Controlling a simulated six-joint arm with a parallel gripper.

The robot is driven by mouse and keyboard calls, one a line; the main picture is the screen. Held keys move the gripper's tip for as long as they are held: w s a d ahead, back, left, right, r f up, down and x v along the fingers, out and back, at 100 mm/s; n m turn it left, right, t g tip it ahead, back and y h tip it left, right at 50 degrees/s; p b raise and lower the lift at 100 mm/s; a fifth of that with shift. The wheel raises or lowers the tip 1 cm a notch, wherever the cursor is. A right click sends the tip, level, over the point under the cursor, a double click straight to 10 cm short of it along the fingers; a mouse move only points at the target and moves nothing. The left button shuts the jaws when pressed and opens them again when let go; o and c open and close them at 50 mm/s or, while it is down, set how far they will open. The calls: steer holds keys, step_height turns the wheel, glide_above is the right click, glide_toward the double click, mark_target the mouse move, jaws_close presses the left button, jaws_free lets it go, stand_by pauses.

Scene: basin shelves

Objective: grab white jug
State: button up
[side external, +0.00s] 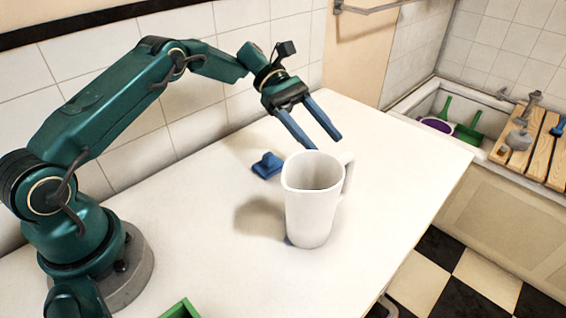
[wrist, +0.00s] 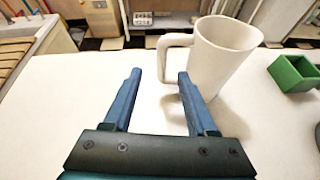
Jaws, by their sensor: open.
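The white jug (side external: 312,205) stands upright on the white table, with its handle toward the back right in the side view. In the wrist view the jug (wrist: 222,65) stands ahead and to the right, its handle (wrist: 172,55) pointing left. My gripper (side external: 322,143) is open and empty, above the table and behind the jug in the side view. In the wrist view its two blue fingers (wrist: 160,78) are spread, with the right fingertip just below the handle in the picture. I cannot tell whether the fingertip touches it.
A small blue object (side external: 267,165) lies on the table left of the jug. A green box (side external: 182,309) is at the front edge of the side view; it also shows at right in the wrist view (wrist: 295,75). A basin (side external: 470,118) with a wooden rack stands beyond the table.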

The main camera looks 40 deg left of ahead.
mark_target(349, 187)
steer(key=shift+n, duration=0.3)
steer(key=x, duration=0.4)
steer(key=f+x, duration=0.1)
steer(key=x, duration=0.3)
steer(key=a+f+x, duration=0.1)
steer(key=x, duration=0.3)
steer(key=shift+s+d+f, duration=0.1)
steer(key=shift+d+f, duration=0.05)
steer(key=shift+d, duration=0.15)
jaws_close()
stand_by(0.8)
